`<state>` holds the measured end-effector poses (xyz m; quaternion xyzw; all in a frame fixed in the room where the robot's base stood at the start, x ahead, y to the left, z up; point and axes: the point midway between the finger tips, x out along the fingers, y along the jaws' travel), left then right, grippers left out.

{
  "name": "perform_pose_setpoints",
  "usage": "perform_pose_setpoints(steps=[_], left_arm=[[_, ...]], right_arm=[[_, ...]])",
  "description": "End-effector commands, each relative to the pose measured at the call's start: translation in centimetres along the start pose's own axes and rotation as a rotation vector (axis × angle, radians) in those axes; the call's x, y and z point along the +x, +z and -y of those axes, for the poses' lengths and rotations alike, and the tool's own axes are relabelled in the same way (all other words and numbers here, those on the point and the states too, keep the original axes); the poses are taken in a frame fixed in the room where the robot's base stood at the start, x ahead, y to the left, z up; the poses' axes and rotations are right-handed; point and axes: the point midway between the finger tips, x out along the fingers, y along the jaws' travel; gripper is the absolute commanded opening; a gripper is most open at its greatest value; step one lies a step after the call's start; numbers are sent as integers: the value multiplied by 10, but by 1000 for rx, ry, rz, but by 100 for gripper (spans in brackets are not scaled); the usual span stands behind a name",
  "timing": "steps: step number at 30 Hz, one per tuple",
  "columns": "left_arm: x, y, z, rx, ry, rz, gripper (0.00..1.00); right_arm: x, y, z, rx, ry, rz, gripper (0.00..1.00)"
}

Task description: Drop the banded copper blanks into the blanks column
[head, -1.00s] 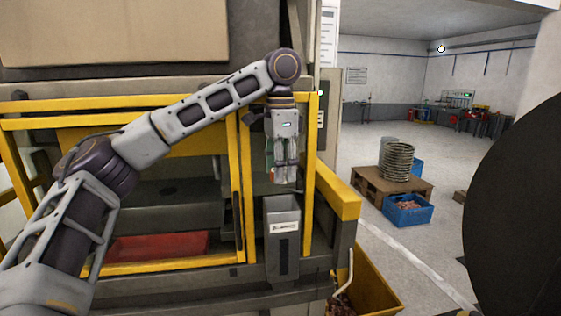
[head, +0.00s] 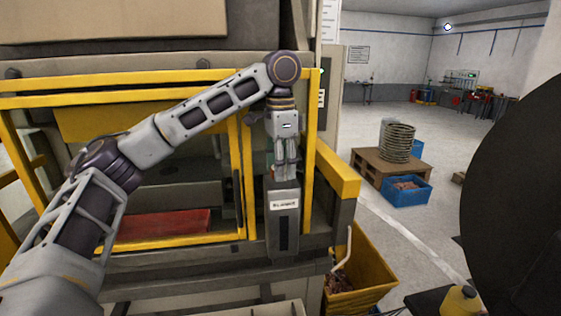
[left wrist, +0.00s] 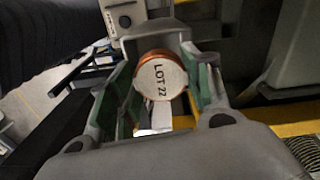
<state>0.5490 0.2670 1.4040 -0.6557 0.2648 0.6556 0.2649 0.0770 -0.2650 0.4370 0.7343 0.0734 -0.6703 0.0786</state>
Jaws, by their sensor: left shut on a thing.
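The blanks column (head: 284,222) is a narrow grey upright box with a white label, on the front of the machine in the head view. My left gripper (head: 285,177) points down just above its top opening, with its fingertips close to the rim. In the left wrist view, the left gripper (left wrist: 162,98) is shut on a banded stack of copper blanks (left wrist: 160,78). In the head view the fingers mostly hide the stack. My right gripper is not in view.
Yellow frame posts (head: 311,165) stand beside the column. A red block (head: 160,224) lies inside the machine, left of it. A yellow bin (head: 362,275) with copper scrap stands below right. Behind are a pallet (head: 385,178) with a coil (head: 398,143) and a blue crate (head: 406,191).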

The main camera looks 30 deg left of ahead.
Motion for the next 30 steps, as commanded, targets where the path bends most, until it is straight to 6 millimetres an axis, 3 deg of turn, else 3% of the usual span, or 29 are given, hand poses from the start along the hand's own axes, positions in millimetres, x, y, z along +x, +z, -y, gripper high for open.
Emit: perform_pose_setpoints(steps=[29, 30], left_arm=[[0, 0, 0, 0, -1, -1, 21], [0, 0, 0, 0, -1, -1, 54]], right_arm=[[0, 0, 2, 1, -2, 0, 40], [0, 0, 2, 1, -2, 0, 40]])
